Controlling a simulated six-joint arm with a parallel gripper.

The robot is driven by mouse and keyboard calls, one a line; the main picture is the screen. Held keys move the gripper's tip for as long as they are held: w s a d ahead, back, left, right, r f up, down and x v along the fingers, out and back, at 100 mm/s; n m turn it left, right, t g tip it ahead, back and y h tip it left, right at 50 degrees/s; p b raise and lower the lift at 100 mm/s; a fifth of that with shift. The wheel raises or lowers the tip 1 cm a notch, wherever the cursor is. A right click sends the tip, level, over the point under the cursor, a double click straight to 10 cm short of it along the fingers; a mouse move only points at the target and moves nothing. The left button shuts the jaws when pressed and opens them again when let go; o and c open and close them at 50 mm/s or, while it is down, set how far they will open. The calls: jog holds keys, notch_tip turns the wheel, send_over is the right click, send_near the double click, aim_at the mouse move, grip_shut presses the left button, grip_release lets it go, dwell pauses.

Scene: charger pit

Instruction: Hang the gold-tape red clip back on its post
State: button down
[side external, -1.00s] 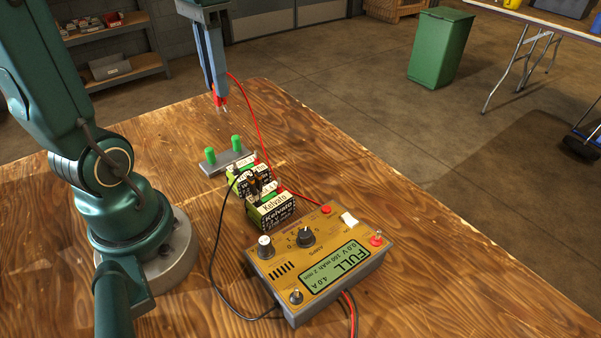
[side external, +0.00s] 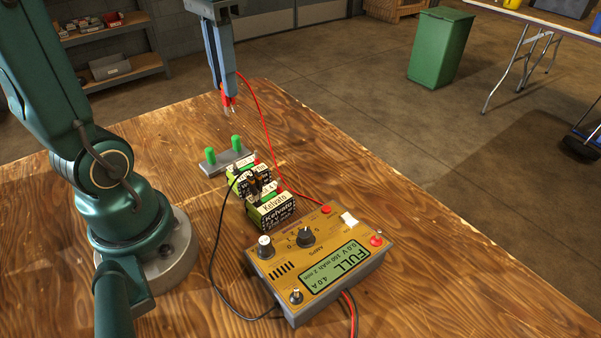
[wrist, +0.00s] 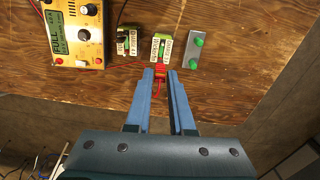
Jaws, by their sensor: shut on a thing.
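My gripper (side external: 229,101) is shut on a red clip (side external: 230,104), held in the air above the table beyond the batteries. In the wrist view the red clip (wrist: 160,72) sits between the blue fingertips, its red lead attached; its gold tape is too small to make out for sure. A grey bar (side external: 225,164) with two green-topped posts (side external: 210,155) (side external: 236,142) stands on the table below and nearer the camera than the clip. The bar (wrist: 193,53) shows to the right of the clip in the wrist view. Both posts look bare.
Two green-and-black batteries (side external: 272,212) stand between the bar and the yellow charger (side external: 320,262), whose display reads FULL. A black lead (side external: 215,250) loops left of the batteries. The red lead (side external: 262,125) runs from the clip toward the charger. Bare wood (side external: 150,150) lies left of the bar.

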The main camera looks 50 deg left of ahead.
jog(key=w+d+f, duration=0.1)
jog(key=w+d, duration=0.3)
jog(key=d, duration=0.8)
jog(key=w+d+f, duration=0.1)
jog(key=w+d, duration=0.3)
jog(key=d, duration=0.8)
jog(key=shift+d+f, duration=0.2)
jog(key=shift+d, duration=0.2)
jog(key=shift+f, duration=0.2)
dwell(0.4)
jog(key=shift+f, duration=3.35)
jog(key=shift+f, duration=0.25)
jog(key=c, duration=0.7)
grip_release()
jog(key=shift+o, duration=0.3)
jog(key=shift+o, duration=0.7)
